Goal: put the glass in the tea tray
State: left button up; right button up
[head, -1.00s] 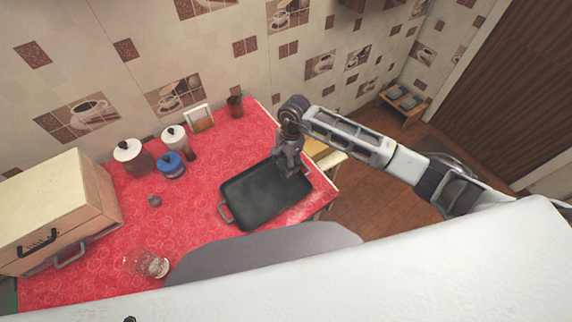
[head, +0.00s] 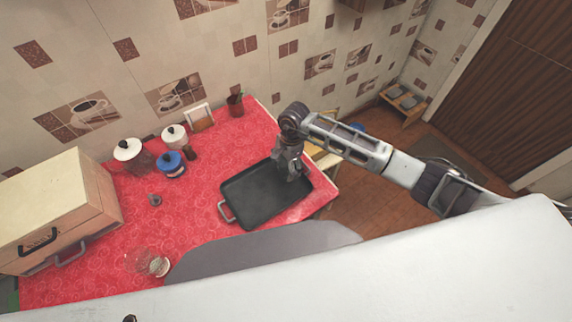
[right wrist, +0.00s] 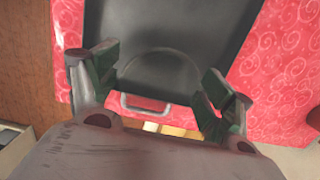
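The tea tray (head: 250,200) is a black rectangular tray with light handles, flat on the red counter. It also fills the upper middle of the right wrist view (right wrist: 180,25). My right gripper (head: 292,177) is low over the tray's right end. In the right wrist view its green-padded fingers (right wrist: 160,85) stand wide apart. A faint rounded outline between them looks like the clear glass (right wrist: 160,52), over the tray near its handle. Whether the pads touch it is hard to see. The glass is not distinguishable in the head view. My left gripper is not in view.
A clear jar (head: 158,266) lies near the counter's front. Lidded canisters (head: 128,150), a blue-lidded jar (head: 170,164) and a brown cup (head: 235,105) stand at the back. A wooden bread box (head: 60,210) is at left. The counter's right edge is close to the tray.

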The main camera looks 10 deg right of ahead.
jog(key=shift+r, duration=0.2)
dwell(0.3)
jog(key=shift+r, duration=0.3)
notch_tip(320, 180, up, 11)
jog(key=d+b, duration=0.1)
jog(key=b, duration=0.1)
jog(key=shift+w+d, duration=0.2)
jog(key=shift+w, duration=0.05)
jog(key=shift+r, duration=0.1)
jog(key=shift+a, duration=0.1)
dwell(0.5)
